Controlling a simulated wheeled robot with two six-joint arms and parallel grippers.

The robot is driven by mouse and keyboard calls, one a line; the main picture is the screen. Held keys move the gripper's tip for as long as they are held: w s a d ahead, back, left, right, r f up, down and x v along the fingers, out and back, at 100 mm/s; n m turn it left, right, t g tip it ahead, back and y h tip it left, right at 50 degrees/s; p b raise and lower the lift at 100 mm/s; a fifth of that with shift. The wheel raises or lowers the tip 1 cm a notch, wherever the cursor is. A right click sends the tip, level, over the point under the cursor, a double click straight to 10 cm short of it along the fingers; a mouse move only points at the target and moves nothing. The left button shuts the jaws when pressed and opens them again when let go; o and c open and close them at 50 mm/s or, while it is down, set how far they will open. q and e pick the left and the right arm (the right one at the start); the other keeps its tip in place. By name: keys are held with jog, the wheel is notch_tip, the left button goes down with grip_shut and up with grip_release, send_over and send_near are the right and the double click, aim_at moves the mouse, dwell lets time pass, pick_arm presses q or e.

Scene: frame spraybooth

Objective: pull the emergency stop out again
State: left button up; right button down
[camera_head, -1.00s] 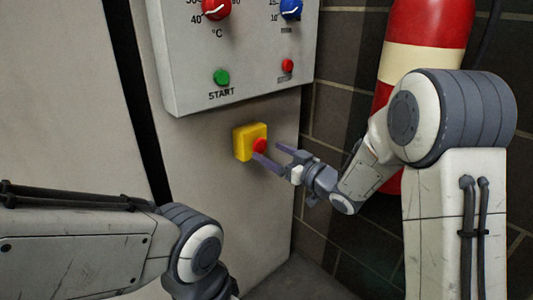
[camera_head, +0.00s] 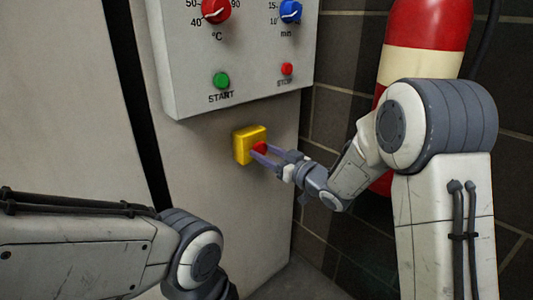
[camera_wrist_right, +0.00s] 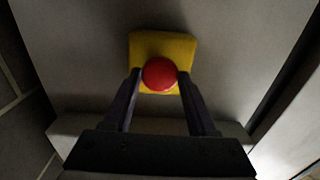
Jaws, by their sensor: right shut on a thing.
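The emergency stop is a red round button (camera_head: 260,148) on a yellow box (camera_head: 243,146), fixed to the pale cabinet front below the control panel. In the right wrist view the red button (camera_wrist_right: 160,73) sits in front of the yellow box (camera_wrist_right: 144,43). My right gripper (camera_head: 266,154) is at the button, its two fingers on either side of it. In the right wrist view the fingers of this gripper (camera_wrist_right: 159,84) flank the red button and are shut on it. My left arm comes in at the lower left; its gripper is out of view.
The control panel (camera_head: 180,60) juts out above, with a red knob (camera_head: 215,10), a blue knob (camera_head: 290,10), a green START button (camera_head: 221,80) and a small red STOP button (camera_head: 286,69). A fire extinguisher (camera_head: 425,50) stands at the right by the brick wall.

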jog(key=shift+s+d, duration=0.35)
jog(key=shift+d, duration=0.3)
jog(key=shift+s+a, duration=0.1)
jog(key=shift+s, duration=0.05)
jog(key=shift+a, duration=0.25)
jog(key=shift+c, duration=0.8)
grip_release()
jog(key=shift+d, duration=0.15)
jog(key=p+v, duration=0.2)
jog(key=v, duration=0.8)
jog(key=shift+s, duration=0.2)
jog(key=shift+d, duration=0.15)
